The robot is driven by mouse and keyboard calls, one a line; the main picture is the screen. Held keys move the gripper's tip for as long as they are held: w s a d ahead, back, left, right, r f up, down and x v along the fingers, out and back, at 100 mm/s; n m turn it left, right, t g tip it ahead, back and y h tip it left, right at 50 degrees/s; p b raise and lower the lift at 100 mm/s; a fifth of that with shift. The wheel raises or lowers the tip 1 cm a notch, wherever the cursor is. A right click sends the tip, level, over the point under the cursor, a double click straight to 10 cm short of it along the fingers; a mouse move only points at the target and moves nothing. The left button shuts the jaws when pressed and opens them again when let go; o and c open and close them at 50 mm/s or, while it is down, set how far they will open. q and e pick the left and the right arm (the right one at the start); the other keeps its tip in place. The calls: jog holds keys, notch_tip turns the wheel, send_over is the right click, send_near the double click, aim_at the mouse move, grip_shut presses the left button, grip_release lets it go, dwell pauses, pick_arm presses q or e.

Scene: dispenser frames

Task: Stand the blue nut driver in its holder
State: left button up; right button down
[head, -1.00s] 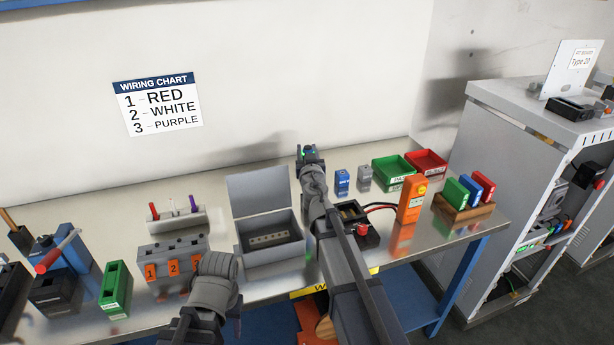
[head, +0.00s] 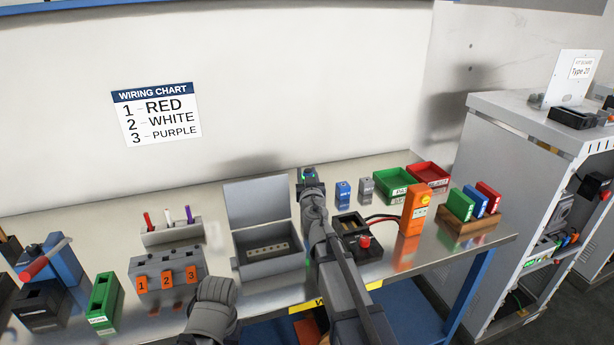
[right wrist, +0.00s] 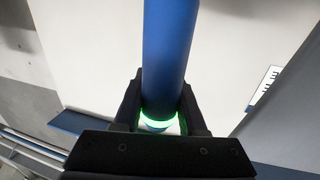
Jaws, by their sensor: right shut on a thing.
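My right gripper (head: 308,180) is above the bench, beside the raised lid of the grey box. It is shut on the blue nut driver, whose blue round shaft or handle (right wrist: 170,50) rises between the jaws in the right wrist view. A green glow lies where the jaws meet it. In the head view the nut driver is mostly hidden by my gripper. My left arm shows at the bottom, but its gripper is not visible. I cannot tell which block is the holder; a dark block with an opening (head: 40,308) stands at the far left.
The open grey box (head: 262,268) stands mid-bench. Left are a green slotted block (head: 104,305), an orange-switched box (head: 165,272) and a blue block (head: 62,262) with a red-handled tool. Right are an orange meter (head: 413,212), bins (head: 393,187) and a wooden rack (head: 468,222).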

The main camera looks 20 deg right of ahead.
jog(key=shift+c, duration=2.3)
grip_release()
jog(key=shift+f, duration=0.1)
jog(key=shift+s+r, duration=0.15)
jog(key=shift+r, duration=0.05)
jog(key=s+a, duration=0.2)
jog(key=s, duration=0.9)
jog(key=shift+s, duration=0.25)
jog(key=shift+a+f, duration=0.1)
